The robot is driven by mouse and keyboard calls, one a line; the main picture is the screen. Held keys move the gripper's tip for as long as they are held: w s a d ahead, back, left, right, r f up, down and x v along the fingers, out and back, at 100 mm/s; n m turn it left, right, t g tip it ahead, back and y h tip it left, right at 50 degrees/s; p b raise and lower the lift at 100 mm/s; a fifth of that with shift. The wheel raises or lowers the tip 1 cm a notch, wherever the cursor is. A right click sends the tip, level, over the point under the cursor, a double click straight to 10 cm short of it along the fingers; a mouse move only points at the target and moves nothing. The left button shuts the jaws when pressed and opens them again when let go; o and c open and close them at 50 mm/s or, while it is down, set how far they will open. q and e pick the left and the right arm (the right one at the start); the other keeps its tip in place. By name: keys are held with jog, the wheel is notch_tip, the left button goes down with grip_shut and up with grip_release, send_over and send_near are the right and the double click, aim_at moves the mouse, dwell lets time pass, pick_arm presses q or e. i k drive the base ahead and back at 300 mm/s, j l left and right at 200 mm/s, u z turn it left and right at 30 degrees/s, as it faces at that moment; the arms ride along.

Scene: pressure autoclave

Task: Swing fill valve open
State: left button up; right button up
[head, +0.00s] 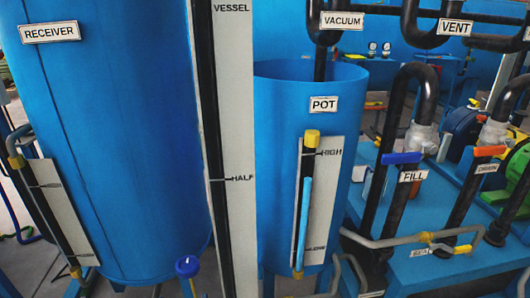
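The fill valve has a blue lever handle (401,157) at the right of the head view. The handle lies roughly level across the black pipe, just above the white FILL label (413,176). A pale grey valve body (421,139) shows behind its right end. Neither of my grippers is in view, and nothing touches the handle.
The blue pot (276,170) stands left of the valve, with a level gauge (304,205). A drain valve with an orange-red handle (489,151) is to the right. Grey pipes (385,242) run low in front. The big receiver (115,130) fills the left.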

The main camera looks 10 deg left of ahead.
aim_at(396, 158)
jog(key=k+l, duration=0.2)
jog(key=k, duration=0.3)
jog(key=k+l, duration=0.2)
jog(key=k, duration=0.25)
